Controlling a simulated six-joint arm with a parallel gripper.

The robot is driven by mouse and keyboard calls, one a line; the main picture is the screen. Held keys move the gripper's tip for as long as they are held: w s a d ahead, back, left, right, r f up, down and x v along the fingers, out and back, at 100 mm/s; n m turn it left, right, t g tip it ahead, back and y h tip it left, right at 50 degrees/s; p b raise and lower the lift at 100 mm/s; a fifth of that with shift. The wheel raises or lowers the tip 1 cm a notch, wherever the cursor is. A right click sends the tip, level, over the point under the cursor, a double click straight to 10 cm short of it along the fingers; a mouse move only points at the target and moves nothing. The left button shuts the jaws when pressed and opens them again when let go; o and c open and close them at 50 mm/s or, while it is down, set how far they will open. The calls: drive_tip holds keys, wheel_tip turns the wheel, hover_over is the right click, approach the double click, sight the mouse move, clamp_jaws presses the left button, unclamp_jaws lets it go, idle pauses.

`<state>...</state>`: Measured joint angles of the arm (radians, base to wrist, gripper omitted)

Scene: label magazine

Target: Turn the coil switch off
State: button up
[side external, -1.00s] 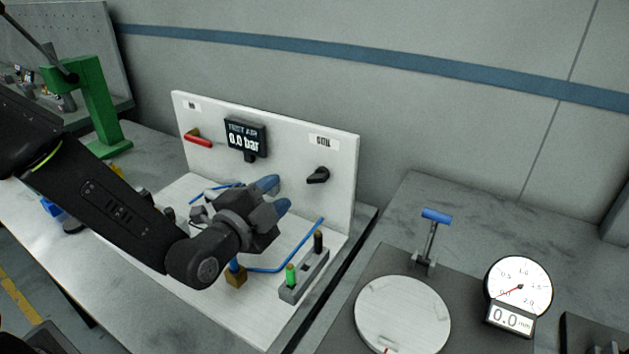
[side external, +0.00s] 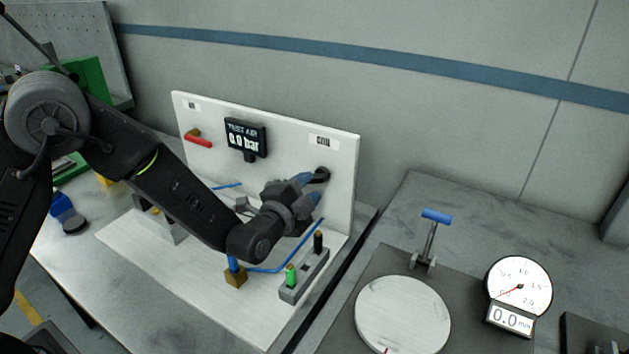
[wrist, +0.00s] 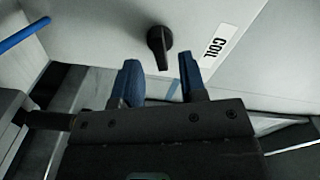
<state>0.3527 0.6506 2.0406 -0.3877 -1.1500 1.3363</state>
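The coil switch is a black rotary knob (side external: 322,174) on the white upright panel (side external: 285,140), below the COIL label (side external: 323,141). In the wrist view the knob (wrist: 159,46) stands just beyond the gap between my two blue fingertips, with its lever pointing down toward that gap. My gripper (side external: 312,187) is open, its fingers pointing at the panel close to the knob. In the wrist view the fingers (wrist: 158,74) are apart with nothing between them. In the side view the fingers partly cover the knob.
A red-handled valve (side external: 198,140) and a TEST AIR display (side external: 246,138) reading 0.0 bar are on the panel's left. A terminal block (side external: 304,275) with green and black posts and a brass fitting (side external: 236,277) with blue tube stand below. A dial gauge (side external: 519,285) is at right.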

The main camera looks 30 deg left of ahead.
sight(314, 181)
drive_tip(key=shift+w, duration=1.65)
drive_tip(key=shift+c, duration=0.4)
clamp_jaws()
